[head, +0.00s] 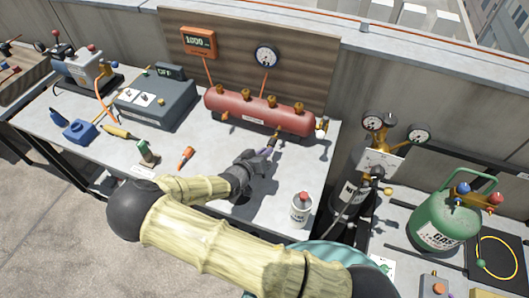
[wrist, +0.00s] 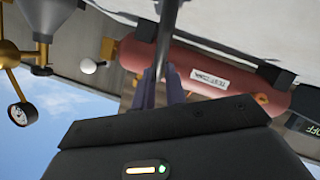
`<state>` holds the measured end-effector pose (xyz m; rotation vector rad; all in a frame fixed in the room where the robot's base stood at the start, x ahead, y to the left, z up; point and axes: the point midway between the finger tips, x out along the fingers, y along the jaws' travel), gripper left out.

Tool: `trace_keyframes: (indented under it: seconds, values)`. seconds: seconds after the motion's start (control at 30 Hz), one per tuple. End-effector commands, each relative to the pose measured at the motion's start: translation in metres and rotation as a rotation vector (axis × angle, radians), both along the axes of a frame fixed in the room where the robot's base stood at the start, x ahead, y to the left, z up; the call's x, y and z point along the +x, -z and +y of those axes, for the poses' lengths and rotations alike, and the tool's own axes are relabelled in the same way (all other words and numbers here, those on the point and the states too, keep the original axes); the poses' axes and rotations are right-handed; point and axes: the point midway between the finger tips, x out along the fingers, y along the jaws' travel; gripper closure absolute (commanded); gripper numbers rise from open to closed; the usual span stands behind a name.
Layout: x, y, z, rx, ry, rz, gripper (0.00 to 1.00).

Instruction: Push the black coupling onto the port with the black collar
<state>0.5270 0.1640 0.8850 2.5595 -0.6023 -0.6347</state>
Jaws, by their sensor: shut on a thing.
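My gripper (head: 266,152) is in front of the red tank (head: 245,112), its purple-grey fingers pointing at the tank's lower right part. It is shut on a small dark piece (head: 272,143), which I take to be the black coupling; the fingers hide much of it. A dark and brass fitting (head: 278,133) shows just beyond the fingertips, below the tank; I cannot tell whether it touches the held piece or has the black collar. In the wrist view the fingers (wrist: 162,88) point at the tank (wrist: 205,75), and a dark grey bar (wrist: 168,35) runs up from between them.
A black cylinder (head: 350,192) with gauges stands off the table's right edge. The table's front middle is bare.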

Motion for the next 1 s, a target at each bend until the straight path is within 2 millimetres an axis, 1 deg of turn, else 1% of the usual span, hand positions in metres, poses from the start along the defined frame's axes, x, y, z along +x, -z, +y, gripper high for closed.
trace_keyframes:
  seconds: [1.0]
  values:
    - [0.011, 0.0, -0.004, 0.001, 0.0, -0.001, 1.0]
